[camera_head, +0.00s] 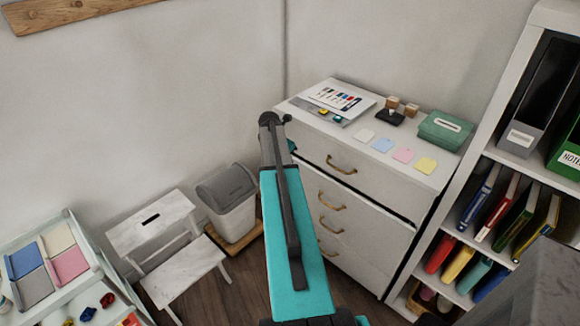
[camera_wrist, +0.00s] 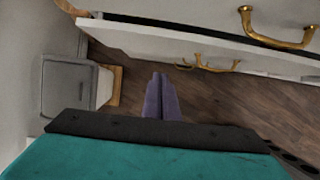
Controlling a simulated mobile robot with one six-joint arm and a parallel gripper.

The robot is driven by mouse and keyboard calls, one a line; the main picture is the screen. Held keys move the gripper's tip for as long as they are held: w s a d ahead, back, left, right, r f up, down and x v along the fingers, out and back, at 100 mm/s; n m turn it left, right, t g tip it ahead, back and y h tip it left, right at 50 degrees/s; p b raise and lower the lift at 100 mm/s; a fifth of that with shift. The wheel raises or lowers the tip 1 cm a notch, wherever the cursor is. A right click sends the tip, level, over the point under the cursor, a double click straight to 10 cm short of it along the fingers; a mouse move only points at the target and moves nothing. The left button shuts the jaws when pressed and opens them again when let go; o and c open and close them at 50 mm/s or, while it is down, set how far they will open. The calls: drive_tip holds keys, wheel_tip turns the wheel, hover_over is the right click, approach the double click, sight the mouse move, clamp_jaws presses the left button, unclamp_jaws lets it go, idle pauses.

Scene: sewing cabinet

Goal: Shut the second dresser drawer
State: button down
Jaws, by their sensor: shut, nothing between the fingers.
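The white dresser (camera_head: 372,245) stands against the wall with brass handles on its drawers. Its second drawer (camera_head: 365,217) is pulled out a little, with a dark gap along its top edge below the top drawer (camera_head: 365,180). In the wrist view the second drawer's front (camera_wrist: 180,45) runs across the top, with a dark opening behind it. The top drawer's brass handle (camera_wrist: 280,30) is at upper right. My gripper (camera_wrist: 161,78) is shut and empty, its purple fingers below the drawer front in the picture, apparently not touching it. In the head view my teal arm hides the fingers.
A grey-lidded bin (camera_head: 228,200) and a white step stool (camera_head: 170,245) stand left of the dresser. A bookshelf (camera_head: 460,232) is close on its right. Sticky notes (camera_head: 403,155), a green box (camera_head: 445,130) and stamps lie on top. Wood floor is free in front.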

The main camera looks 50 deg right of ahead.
drive_tip(key=shift+a+r, duration=0.25)
drive_tip(key=shift+r, duration=0.45)
